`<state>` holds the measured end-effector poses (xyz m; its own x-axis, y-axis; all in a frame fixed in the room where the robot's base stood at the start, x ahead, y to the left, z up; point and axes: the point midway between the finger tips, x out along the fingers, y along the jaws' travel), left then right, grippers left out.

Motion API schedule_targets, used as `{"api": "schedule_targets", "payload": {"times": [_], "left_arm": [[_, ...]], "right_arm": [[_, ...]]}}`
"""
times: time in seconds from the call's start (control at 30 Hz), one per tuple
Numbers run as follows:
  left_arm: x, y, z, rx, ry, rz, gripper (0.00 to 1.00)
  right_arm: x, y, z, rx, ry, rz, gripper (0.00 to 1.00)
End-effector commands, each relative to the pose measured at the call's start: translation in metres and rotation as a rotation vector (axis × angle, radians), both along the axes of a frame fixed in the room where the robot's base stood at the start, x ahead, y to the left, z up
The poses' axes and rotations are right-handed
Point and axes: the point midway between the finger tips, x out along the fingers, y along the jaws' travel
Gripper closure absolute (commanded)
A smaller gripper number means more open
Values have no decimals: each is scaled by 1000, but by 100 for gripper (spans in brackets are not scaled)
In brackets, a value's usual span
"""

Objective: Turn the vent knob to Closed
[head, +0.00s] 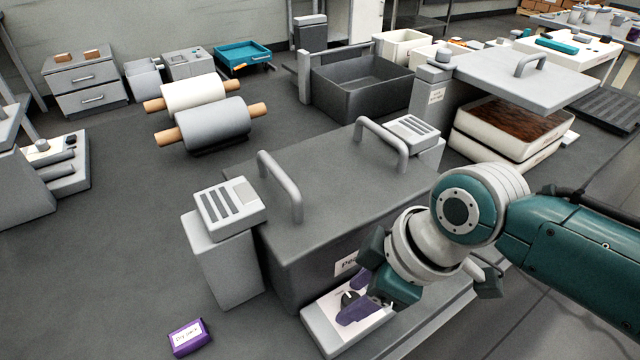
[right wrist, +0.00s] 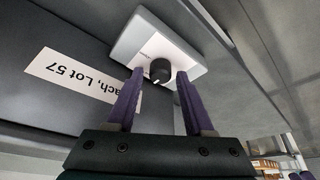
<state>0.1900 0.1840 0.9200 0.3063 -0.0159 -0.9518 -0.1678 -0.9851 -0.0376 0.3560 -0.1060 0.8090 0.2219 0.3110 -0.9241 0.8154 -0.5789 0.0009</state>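The vent knob (head: 349,298) is a small dark round knob on a white panel (head: 322,331) at the front foot of the grey drum housing. In the right wrist view the knob (right wrist: 160,71) stands on the panel (right wrist: 138,42) with a small light mark on it; the panel's printing is too small to read. My right gripper (head: 355,296) is at the panel, its purple fingers on either side of the knob. In the right wrist view the right gripper (right wrist: 159,75) is open, with gaps between the fingers and the knob. My left gripper is not in view.
The grey housing (head: 335,190) with two handles rises directly behind the panel and bears a white label (right wrist: 80,82). A purple box (head: 189,337) lies to the left on the surface. Rollers (head: 215,122), a dark bin (head: 360,88) and a lidded station (head: 520,75) stand farther back.

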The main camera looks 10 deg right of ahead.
Motion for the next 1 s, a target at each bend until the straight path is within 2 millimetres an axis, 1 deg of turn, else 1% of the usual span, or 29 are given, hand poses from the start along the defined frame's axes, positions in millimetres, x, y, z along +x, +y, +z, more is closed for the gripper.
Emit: {"api": "schedule_targets", "payload": {"times": [0.03, 0.1, 0.37, 0.47, 0.63, 0.8, 0.9, 1.0], "left_arm": [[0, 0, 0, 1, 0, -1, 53], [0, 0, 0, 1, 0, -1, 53], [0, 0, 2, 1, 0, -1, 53], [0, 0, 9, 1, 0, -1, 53], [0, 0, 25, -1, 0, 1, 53], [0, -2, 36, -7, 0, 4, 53], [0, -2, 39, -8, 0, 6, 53], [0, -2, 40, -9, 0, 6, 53]], "right_arm": [[0, 0, 0, 0, 0, -1, 41], [0, 0, 0, 0, 0, -1, 36], [-1, -1, 3, 0, 0, -1, 36], [-3, -4, 14, 1, -1, -1, 36], [-10, -15, 46, -1, -3, -1, 36], [-17, -24, 75, 0, -2, 0, 36], [-20, -29, 85, 0, 0, -1, 36], [-22, -31, 91, 0, 1, -2, 36]]}}
